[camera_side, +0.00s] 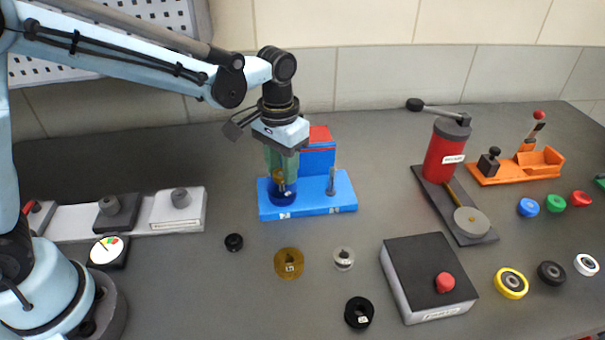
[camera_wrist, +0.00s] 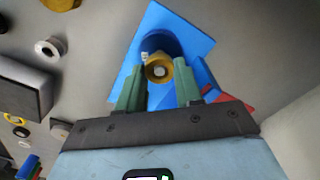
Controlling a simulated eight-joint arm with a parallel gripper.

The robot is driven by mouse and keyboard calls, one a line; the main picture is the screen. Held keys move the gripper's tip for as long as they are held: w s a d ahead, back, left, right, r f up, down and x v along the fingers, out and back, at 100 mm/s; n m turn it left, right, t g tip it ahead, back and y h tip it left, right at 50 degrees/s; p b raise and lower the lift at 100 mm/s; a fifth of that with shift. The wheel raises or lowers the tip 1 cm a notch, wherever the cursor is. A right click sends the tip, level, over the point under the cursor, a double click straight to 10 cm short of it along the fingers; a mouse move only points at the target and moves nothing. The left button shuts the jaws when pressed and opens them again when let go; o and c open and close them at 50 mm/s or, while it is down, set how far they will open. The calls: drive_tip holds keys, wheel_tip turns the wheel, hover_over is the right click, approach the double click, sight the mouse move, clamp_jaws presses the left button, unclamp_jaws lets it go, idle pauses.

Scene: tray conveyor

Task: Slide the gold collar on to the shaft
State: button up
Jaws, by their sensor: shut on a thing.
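My gripper (camera_side: 282,168) has green fingers that point down over the left part of a blue stand (camera_side: 312,205). It is shut on a small gold collar (camera_side: 278,176), which also shows between the fingers (camera_wrist: 159,80) in the wrist view (camera_wrist: 158,59). A round blue piece (camera_side: 282,194) stands on the base directly below the gold collar. A pale spot shows in the collar's middle; I cannot tell whether it is a shaft end. The fingers partly hide the collar in the side view. A thin grey upright pin (camera_side: 331,181) stands on the stand's right part.
A larger gold ring (camera_side: 288,263), a pale ring (camera_side: 344,258) and black rings (camera_side: 234,242) (camera_side: 359,312) lie in front of the stand. A dark box with a red button (camera_side: 446,282) and a red press (camera_side: 447,148) stand to the right. A blue-and-red block (camera_side: 319,155) rises behind the gripper.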

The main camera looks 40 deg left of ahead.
drive_tip(key=o, duration=1.1)
drive_tip(key=shift+o, duration=0.2)
wheel_tip(320, 180, up, 12)
idle(0.3)
drive_tip(key=s+a+f+t, duration=0.2)
drive_tip(key=s+a+t, duration=0.1)
drive_tip(key=s+a, duration=0.1)
drive_tip(key=s+a+f+n+t, duration=0.1)
drive_tip(key=s+a+f+t, duration=0.2)
drive_tip(key=s, duration=0.4)
drive_tip(key=shift+s+a+f+t, duration=0.3)
drive_tip(key=shift+a+t, duration=0.3)
drive_tip(key=shift+a, duration=0.5)
